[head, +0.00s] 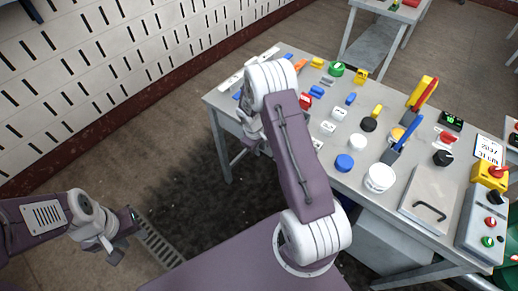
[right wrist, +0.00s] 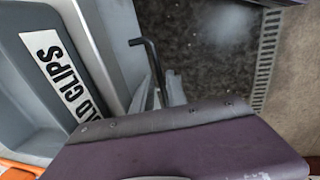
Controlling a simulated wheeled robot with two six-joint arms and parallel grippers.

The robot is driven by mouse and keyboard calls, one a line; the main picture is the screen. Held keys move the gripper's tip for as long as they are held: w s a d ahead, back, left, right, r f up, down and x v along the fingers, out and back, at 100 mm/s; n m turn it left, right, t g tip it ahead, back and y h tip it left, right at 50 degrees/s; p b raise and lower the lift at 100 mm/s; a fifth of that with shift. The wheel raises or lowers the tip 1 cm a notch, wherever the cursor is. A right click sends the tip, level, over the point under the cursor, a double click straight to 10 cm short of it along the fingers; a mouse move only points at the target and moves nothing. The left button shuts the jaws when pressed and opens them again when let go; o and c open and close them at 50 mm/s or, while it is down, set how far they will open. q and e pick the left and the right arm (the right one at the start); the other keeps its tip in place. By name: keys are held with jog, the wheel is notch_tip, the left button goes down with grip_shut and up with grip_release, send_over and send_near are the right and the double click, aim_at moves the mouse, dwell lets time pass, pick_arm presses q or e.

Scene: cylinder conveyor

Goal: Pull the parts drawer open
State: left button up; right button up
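In the right wrist view, a grey panel or tray with a white label reading "LD CLIPS" (right wrist: 72,75) fills the left side. I cannot tell whether this is the drawer's front or its inside. A thin black bar handle (right wrist: 152,62) stands out beside its grey edge. My right gripper (head: 250,138) is at the table's near left edge in the head view, mostly hidden behind my own arm. My left gripper (head: 127,236) is open and empty over the floor, far from the table.
A control box (head: 484,226) is at the right. Floor left of the table is clear, with a drain grate (head: 158,243).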

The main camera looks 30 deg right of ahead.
grip_shut()
dwell(1.4)
